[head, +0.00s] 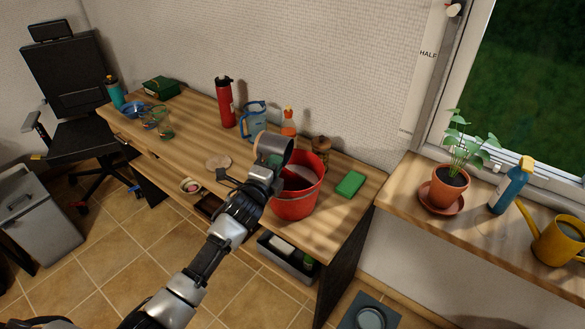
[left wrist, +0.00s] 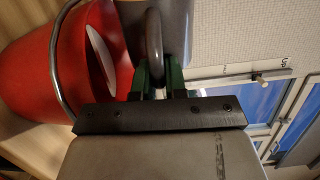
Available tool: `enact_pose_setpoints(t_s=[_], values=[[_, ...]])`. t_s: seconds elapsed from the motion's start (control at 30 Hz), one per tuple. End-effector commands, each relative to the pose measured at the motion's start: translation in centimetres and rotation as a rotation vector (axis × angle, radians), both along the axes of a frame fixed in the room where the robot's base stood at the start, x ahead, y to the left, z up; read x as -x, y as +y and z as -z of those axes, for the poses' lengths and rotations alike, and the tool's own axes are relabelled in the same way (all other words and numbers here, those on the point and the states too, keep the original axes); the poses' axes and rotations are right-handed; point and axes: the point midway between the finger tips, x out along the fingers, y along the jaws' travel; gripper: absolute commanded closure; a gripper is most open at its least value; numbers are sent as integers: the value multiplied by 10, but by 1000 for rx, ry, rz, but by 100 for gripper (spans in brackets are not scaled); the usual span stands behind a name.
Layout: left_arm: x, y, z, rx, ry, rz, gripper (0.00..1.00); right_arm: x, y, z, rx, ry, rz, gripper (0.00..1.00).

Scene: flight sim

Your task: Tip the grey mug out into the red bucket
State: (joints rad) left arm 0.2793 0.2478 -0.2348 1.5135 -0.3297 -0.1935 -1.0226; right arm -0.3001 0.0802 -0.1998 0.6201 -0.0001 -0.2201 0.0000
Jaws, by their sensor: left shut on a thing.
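My left gripper (head: 262,171) is shut on the grey mug (head: 273,149) and holds it up at the left rim of the red bucket (head: 296,205). The mug looks tilted, with its mouth toward the bucket's side; its contents cannot be made out. In the left wrist view the gripper's green fingers (left wrist: 157,78) close on the mug's handle (left wrist: 154,45). The red bucket (left wrist: 40,65) fills the left there, with its metal bail and a pale shape inside. The bucket stands upright on the wooden desk. My right gripper is not in view.
A green sponge (head: 350,184) lies right of the bucket. A spray bottle (head: 289,122), blue pitcher (head: 254,121), red flask (head: 224,103) and brown jar (head: 321,145) stand behind. The windowsill at right holds a potted plant (head: 447,187) and yellow watering can (head: 558,243).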

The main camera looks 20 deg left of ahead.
Motion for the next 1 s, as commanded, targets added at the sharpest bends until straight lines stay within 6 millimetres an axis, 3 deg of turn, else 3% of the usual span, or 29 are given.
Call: enact_pose_setpoints(t_s=[0.07, 0.13, 0.2, 0.53, 0.9, 1.0], values=[[-1, 3, 1, 66, 3, -2, 100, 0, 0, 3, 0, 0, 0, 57], [-1, 10, -22, 235, 13, -1, 100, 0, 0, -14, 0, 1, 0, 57], [-3, 28, -33, 351, 27, -2, 100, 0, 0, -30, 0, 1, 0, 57], [-3, 33, -22, 499, 40, 0, 100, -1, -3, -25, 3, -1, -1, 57], [-4, 50, -57, 986, 79, 1, 100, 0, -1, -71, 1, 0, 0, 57], [-6, 64, -42, 1104, 91, 0, 100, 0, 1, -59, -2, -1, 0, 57]])
